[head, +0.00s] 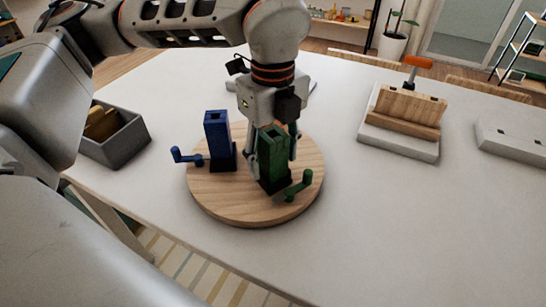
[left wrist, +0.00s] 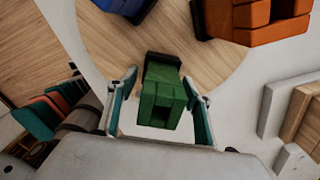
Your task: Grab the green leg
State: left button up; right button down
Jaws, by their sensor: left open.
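The green leg (head: 273,165) stands upright on a round wooden board (head: 225,208), on a dark foot, with a green crank-shaped piece (head: 296,187) beside its base. My left gripper (head: 272,152) points down over it, with one finger on each side. In the left wrist view the green leg (left wrist: 162,100) sits between the two open fingers of the gripper (left wrist: 161,110), with gaps showing. Whether either finger touches it I cannot tell. My right gripper is not in view.
A blue leg (head: 217,138) with a blue crank piece (head: 186,156) stands close left on the board. An orange block (left wrist: 262,20) shows near the green leg in the left wrist view. A grey bin (head: 117,140) is left, a wooden block on a pale base (head: 398,142) right. The front right table is clear.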

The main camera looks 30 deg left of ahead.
pick_arm(q)
jog(key=c, duration=1.4)
jog(key=shift+r, duration=0.2)
